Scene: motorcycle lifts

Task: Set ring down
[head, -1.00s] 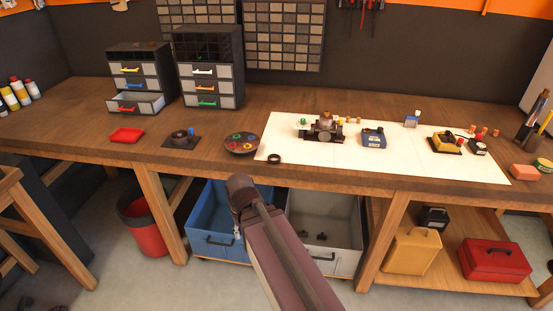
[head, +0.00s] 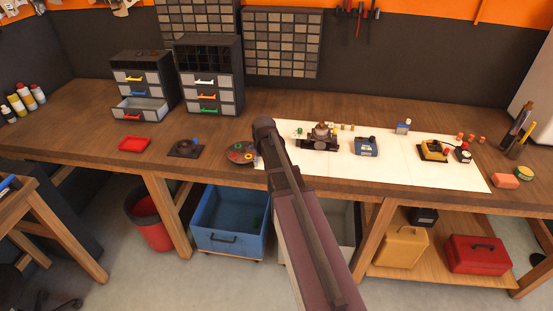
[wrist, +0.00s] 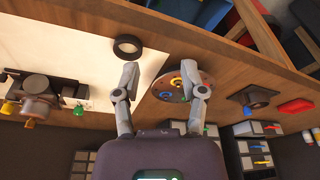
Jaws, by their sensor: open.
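A black ring (wrist: 128,47) lies flat at the corner of the white mat (wrist: 75,35), near the bench's front edge, in the wrist view. In the head view my arm hides it. My gripper (wrist: 161,80) is open and empty, with its fingers spread above the bench. The ring lies just beyond the left fingertip, outside the gap between the fingers. A round dark dish (wrist: 168,88) with coloured pieces shows between and behind the fingers. The dish also shows left of my arm in the head view (head: 232,157).
A machine part (head: 320,137), a blue box (head: 366,147) and a yellow item (head: 433,150) stand on the mat. A red tray (head: 135,144) and a small dark fixture (head: 186,149) stand left. Drawer cabinets (head: 209,75) stand behind; one lower-left drawer (head: 140,108) is open.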

